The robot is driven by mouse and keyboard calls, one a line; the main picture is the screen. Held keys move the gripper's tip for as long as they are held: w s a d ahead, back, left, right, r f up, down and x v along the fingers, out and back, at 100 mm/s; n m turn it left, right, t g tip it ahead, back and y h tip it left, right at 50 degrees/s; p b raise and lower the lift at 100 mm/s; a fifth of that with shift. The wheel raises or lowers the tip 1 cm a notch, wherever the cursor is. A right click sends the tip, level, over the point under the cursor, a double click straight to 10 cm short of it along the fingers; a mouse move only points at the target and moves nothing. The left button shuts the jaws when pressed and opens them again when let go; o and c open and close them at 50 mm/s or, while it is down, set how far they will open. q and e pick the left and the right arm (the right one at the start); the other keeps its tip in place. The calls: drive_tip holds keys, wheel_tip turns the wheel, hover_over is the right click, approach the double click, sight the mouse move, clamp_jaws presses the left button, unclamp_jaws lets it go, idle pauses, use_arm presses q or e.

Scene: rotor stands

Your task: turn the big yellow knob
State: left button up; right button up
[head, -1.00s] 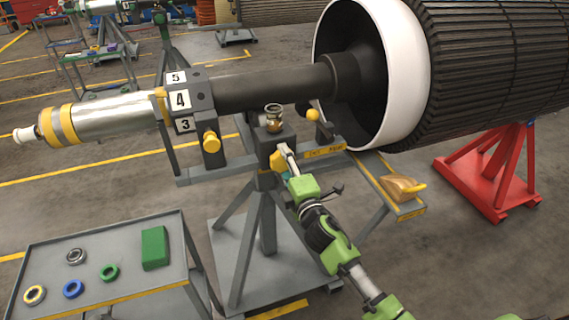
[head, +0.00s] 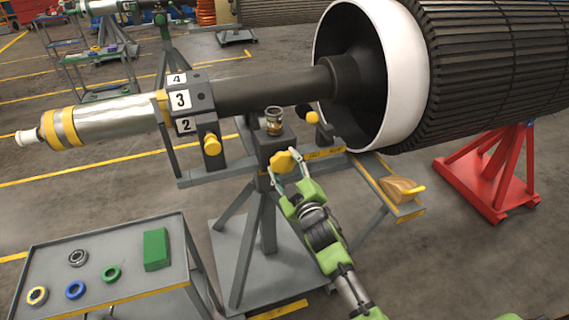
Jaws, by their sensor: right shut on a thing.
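The big yellow knob (head: 284,161) sits on the front of the grey stand's post, below a small glass cup. My right gripper (head: 286,168), green with pale fingers, reaches up from the bottom and is shut on this knob, one finger on each side. A dark number block (head: 201,103) on the shaft to the left shows 4, 3 and 2 on white plates, with 3 in the middle. My left gripper is not in view.
A smaller yellow knob (head: 212,145) hangs under the number block, and a yellow ball handle (head: 312,117) is right of the cup (head: 274,121). A grey cart (head: 130,285) with rings and a green box stands at lower left. A red stand (head: 492,180) is at right.

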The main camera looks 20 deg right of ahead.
drive_tip(key=shift+f+m, duration=0.1)
drive_tip(key=shift+m, duration=0.7)
drive_tip(key=o, duration=1.1)
drive_tip(key=s, duration=1.2)
drive_tip(key=shift+d, duration=0.2)
